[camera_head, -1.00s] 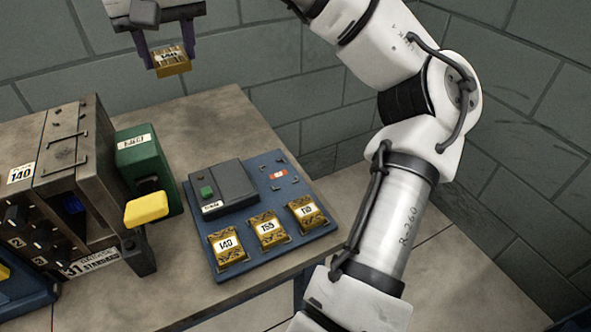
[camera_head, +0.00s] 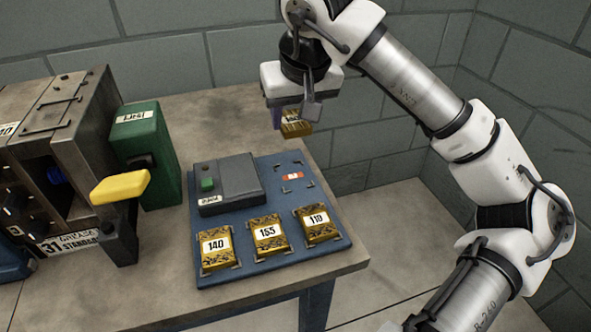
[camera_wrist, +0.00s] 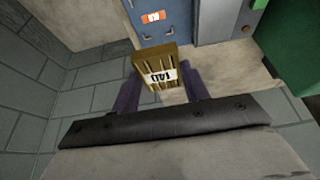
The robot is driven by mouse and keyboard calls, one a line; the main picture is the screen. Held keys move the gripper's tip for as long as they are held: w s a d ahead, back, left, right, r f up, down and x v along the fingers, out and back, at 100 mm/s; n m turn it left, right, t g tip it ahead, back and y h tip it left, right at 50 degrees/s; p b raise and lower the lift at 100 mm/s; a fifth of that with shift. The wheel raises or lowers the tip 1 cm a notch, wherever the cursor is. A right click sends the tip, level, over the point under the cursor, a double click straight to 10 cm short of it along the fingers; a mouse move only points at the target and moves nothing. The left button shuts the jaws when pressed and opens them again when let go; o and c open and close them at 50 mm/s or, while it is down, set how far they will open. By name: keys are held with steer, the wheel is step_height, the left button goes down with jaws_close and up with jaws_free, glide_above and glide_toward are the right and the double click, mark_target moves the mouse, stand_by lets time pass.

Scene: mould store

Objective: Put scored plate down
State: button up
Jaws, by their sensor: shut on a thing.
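My gripper (camera_head: 293,122) is shut on a small brass-coloured plate (camera_head: 296,129) and holds it in the air above the back right of the blue board. In the wrist view the held plate (camera_wrist: 155,62) sits between the two dark fingers, and its white label appears to read 140. Grooves run across its face. The blue board (camera_head: 262,179) lies on the bench and carries a row of labelled brass plates: 140 (camera_head: 216,246), 155 (camera_head: 268,235) and 110 (camera_head: 317,225).
A grey box with a green button (camera_head: 228,184) stands on the board's left part. The bench top (camera_head: 240,60) is clear behind the board.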

mark_target(292, 175)
step_height(292, 175, down, 12)
steer(key=shift+r+b, duration=0.2)
steer(key=shift+b, duration=0.45)
steer(key=shift+f+b, duration=0.25)
steer(key=shift+b, duration=0.1)
steer(key=o, duration=1.3)
steer(key=shift+r, duration=0.1)
steer(key=shift+r+p, duration=0.45)
steer(key=shift+p, duration=0.05)
steer(key=p+v, duration=0.1)
steer(key=v, duration=1)
steer(key=shift+s+d+r, duration=0.1)
steer(key=shift+s+r, duration=0.05)
steer(key=shift+s, duration=0.1)
